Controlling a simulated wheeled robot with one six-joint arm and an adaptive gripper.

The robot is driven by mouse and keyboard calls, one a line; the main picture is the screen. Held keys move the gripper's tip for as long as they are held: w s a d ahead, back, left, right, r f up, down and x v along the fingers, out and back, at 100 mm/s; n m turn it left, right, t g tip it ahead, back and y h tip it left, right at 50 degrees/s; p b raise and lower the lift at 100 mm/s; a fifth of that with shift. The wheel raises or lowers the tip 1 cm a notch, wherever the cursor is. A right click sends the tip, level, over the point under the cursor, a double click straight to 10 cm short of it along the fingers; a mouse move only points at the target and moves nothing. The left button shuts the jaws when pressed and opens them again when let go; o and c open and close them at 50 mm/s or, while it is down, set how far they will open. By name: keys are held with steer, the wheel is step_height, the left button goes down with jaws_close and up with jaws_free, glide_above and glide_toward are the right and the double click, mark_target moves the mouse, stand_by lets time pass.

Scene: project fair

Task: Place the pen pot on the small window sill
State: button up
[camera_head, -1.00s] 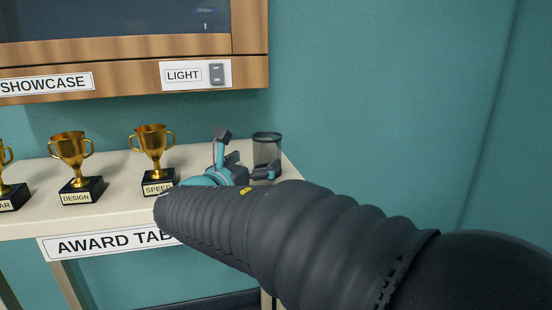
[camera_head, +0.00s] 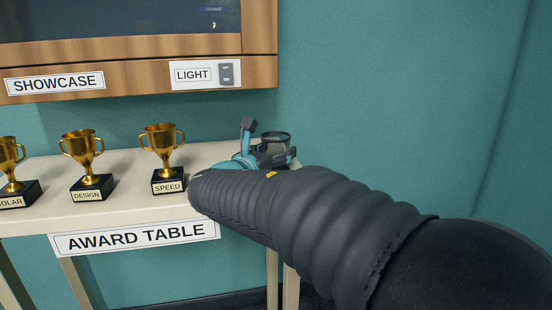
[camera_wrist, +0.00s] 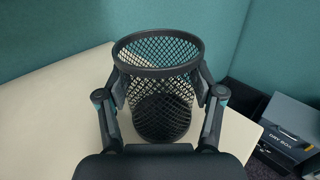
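The pen pot is a black mesh cup (camera_wrist: 160,115), upright on the right end of the cream award table (camera_wrist: 60,110) in the wrist view. In the head view, only the rim and upper part of the pen pot (camera_head: 276,138) show behind my gripper (camera_head: 268,156). In the wrist view my gripper (camera_wrist: 162,92) has its fingers spread wide, one on each side of the pot below its rim. The fingers are close to the mesh; whether they press on it is hard to tell. No small window sill is in view.
Gold trophies (camera_head: 161,150) stand left of my gripper on the table. A wooden showcase (camera_head: 140,75) with a light switch (camera_head: 226,74) hangs above. A teal wall is behind. A grey dry box (camera_wrist: 290,125) sits low at the right.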

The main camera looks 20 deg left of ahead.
steer(key=shift+c, duration=0.6)
steer(key=shift+r, duration=0.15)
